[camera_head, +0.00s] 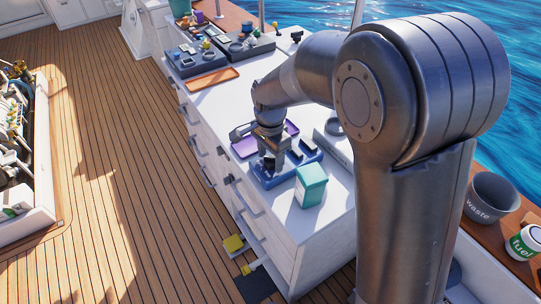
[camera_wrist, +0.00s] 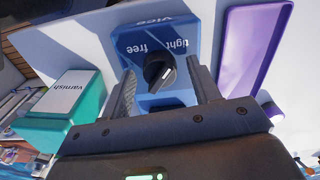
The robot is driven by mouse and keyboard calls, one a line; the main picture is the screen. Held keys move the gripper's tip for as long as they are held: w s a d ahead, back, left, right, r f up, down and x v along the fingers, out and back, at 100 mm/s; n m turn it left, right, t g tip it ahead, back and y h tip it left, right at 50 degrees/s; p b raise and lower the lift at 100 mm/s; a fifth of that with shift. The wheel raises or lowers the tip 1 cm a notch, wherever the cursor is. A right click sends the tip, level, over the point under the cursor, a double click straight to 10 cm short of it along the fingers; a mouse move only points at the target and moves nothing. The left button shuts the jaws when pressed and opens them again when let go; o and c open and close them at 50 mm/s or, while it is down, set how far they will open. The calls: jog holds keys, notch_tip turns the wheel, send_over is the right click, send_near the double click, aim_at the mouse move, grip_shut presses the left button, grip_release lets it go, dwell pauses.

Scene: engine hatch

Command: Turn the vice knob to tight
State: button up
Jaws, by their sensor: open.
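In the head view my gripper (camera_head: 270,161) points down over the blue vice base (camera_head: 263,181) on the white counter. The knob is hidden there.
A teal and white varnish box (camera_head: 310,186) stands close beside the vice base. A purple tray (camera_head: 244,148) lies behind it. An orange tray (camera_head: 212,79) and dark trays of small parts lie farther back. Bare counter (camera_head: 215,105) shows between them.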

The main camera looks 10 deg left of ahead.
aim_at(273, 157)
notch_tip(273, 157, up, 11)
dwell(0.6)
jog(key=shift+f, duration=0.1)
jog(key=s+d+r+n+t, duration=0.1)
jog(key=s+d+r+n, duration=0.15)
jog(key=d, duration=0.55)
jog(key=s+d+r+n+t, duration=0.1)
jog(key=s+d+r, duration=0.3)
jog(key=d, duration=0.3)
jog(key=s+d+n+t, duration=0.3)
jog(key=s+d+n, duration=0.1)
jog(key=s+d, duration=0.7)
jog(key=shift+s+d+f+t, duration=0.25)
jog(key=shift+s+t, duration=0.05)
